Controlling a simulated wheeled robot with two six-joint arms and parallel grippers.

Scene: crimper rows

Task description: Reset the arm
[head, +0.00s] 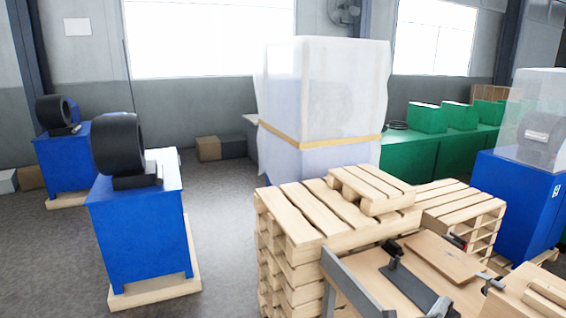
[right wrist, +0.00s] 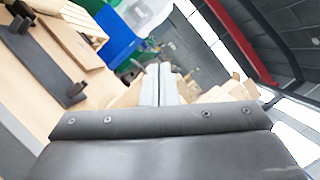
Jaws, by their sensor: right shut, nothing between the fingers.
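My right gripper (right wrist: 159,72) shows in the right wrist view, its two pale grey fingers together with nothing between them. It points away from the camera, past a wooden worktop (right wrist: 28,88) at the left of that view. I cannot clearly make it out in the head view. My left gripper is in neither view. A dark plate (head: 408,284) with upright posts lies on the worktop at lower right in the head view, beside a flat wooden board (head: 440,257). The plate (right wrist: 40,62) and the board (right wrist: 68,38) also show in the right wrist view.
Stacked wooden pallets (head: 290,215) stand behind the worktop, with a wrapped machine (head: 320,95) beyond. A blue cabinet (head: 510,200) stands at right. Blue machines (head: 140,235) with black rings stand at left. Grey floor (head: 222,240) is clear between them and the pallets.

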